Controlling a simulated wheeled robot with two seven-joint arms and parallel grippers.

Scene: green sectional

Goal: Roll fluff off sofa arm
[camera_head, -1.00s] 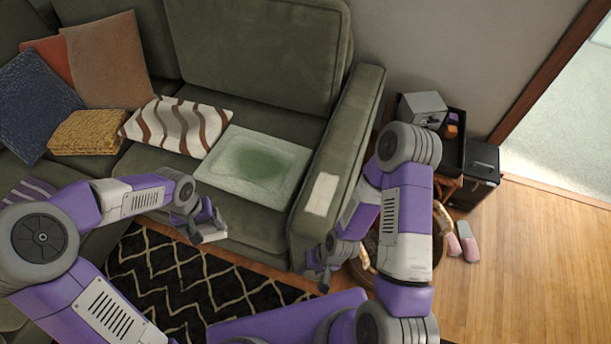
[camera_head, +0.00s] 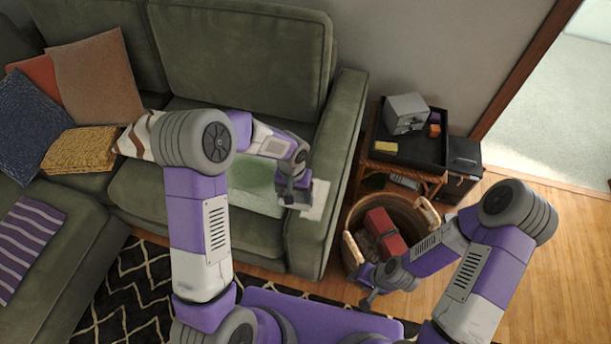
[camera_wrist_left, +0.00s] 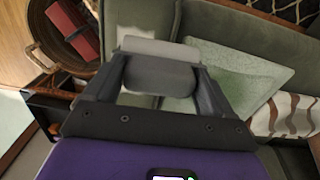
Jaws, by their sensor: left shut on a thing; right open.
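The sofa arm (camera_head: 345,130) is dark green, at the right end of the sofa. A pale fluff patch (camera_head: 319,201) lies on its top near the front, partly hidden by my left gripper. My left gripper (camera_head: 297,192) is at the patch's left edge; contact cannot be told. In the left wrist view it is shut on a lint roller (camera_wrist_left: 160,76), with a grey part between the fingers and a pale part beyond them. My right gripper (camera_head: 369,300) is open and empty, low in front of the basket.
A wicker basket (camera_head: 352,250) holding a red item (camera_head: 386,231) stands right of the sofa arm. Behind it is a side table with a black tray (camera_head: 420,150) and a grey box (camera_head: 405,113). A pale green cushion (camera_wrist_left: 240,80) lies on the seat. Floor at right is clear.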

